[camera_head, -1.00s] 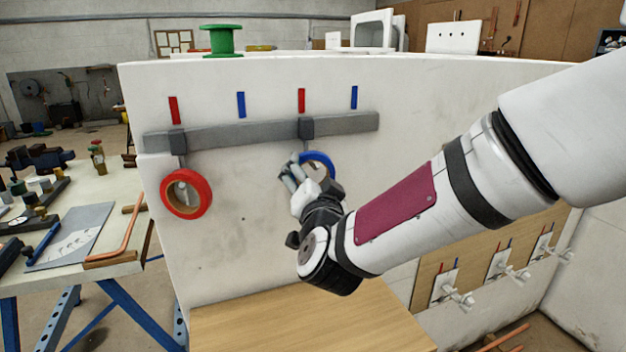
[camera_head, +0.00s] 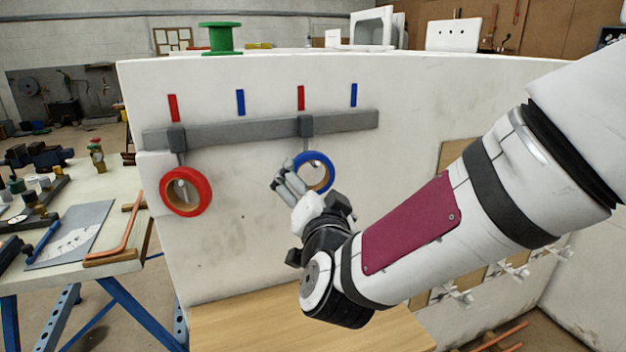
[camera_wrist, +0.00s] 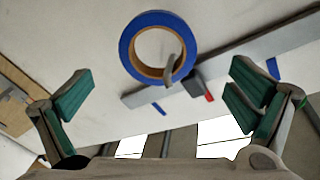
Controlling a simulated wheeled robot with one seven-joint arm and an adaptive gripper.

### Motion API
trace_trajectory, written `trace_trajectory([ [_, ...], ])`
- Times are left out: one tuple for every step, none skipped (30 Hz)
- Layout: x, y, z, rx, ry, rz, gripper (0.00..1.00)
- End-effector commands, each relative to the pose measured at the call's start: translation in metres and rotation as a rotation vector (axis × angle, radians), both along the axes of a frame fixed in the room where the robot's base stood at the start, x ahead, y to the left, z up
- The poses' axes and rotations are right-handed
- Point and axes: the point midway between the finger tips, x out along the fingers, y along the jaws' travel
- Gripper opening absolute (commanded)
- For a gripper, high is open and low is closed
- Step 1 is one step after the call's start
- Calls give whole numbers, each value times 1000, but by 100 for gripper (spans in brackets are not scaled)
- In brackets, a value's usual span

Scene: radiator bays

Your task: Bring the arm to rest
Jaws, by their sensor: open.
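My gripper (camera_head: 286,182) is in front of the white wall panel, just left of and below the blue tape roll (camera_head: 314,171). In the wrist view the fingers of my gripper (camera_wrist: 158,92) stand wide apart with green pads and nothing between them. The blue tape roll (camera_wrist: 158,47) hangs on a hook beyond the fingertips, apart from them. My arm reaches in from the right side of the head view.
A wooden bench top (camera_head: 240,320) lies below. A workbench with tools (camera_head: 85,245) stands left. Valves (camera_head: 515,268) are at the lower right.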

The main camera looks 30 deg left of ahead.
Motion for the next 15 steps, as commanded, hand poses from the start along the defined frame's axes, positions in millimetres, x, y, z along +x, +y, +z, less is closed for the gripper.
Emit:
trace_trajectory([
  [-10, -6, 0, -3, -3, 2, 100],
  [-15, -10, 1, -1, -3, 2, 100],
  [-22, -14, 1, -2, -4, 2, 100],
  [-26, -17, 1, -2, -3, 2, 100],
  [-30, -21, 1, -2, -3, 2, 100],
  [-36, -25, 0, -2, -2, 1, 100],
  [-40, -27, 1, -2, -3, 2, 100],
  [-43, -29, 1, -1, -3, 1, 100],
  [-47, -32, 0, -1, -2, 2, 100],
  [-49, -34, 1, 0, -2, 1, 100],
  [-51, -35, 1, 0, -2, 0, 100],
  [-54, -37, 0, 0, -1, 1, 100],
  [-55, -38, 0, -1, -1, 0, 100],
  [-56, -39, 0, 0, 0, 0, 100],
  [-57, -39, 0, 0, 0, 0, 100],
])
